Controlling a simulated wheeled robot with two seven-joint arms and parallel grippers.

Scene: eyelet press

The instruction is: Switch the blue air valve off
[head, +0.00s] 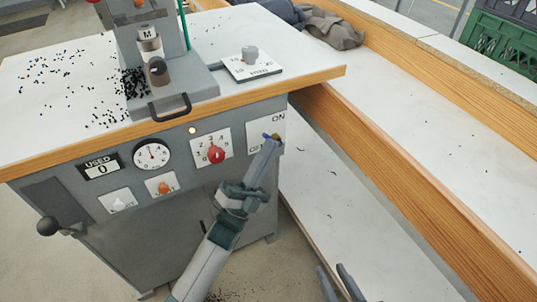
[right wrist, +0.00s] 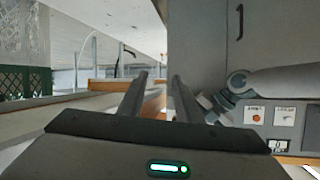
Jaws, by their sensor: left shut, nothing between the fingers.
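The blue air valve (head: 267,135) is on the ON/OFF plate (head: 279,123) at the right end of the press's front panel. Only a small blue piece and a brass-coloured bit show. My left gripper (head: 270,146) reaches up to the plate from below, shut and empty, with its fingertips at the valve. It hides most of the handle and part of the OFF lettering, so I cannot tell the handle's angle or whether they touch. My right gripper (head: 342,283) is at the bottom of the head view, fingers apart and empty; it also shows in the right wrist view (right wrist: 158,82).
A red selector knob (head: 216,155), a gauge (head: 152,154) and an orange switch (head: 164,188) are left of the valve. A wood-edged bench (head: 440,125) is close on the right. Small black eyelets (head: 60,75) are scattered on the press table.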

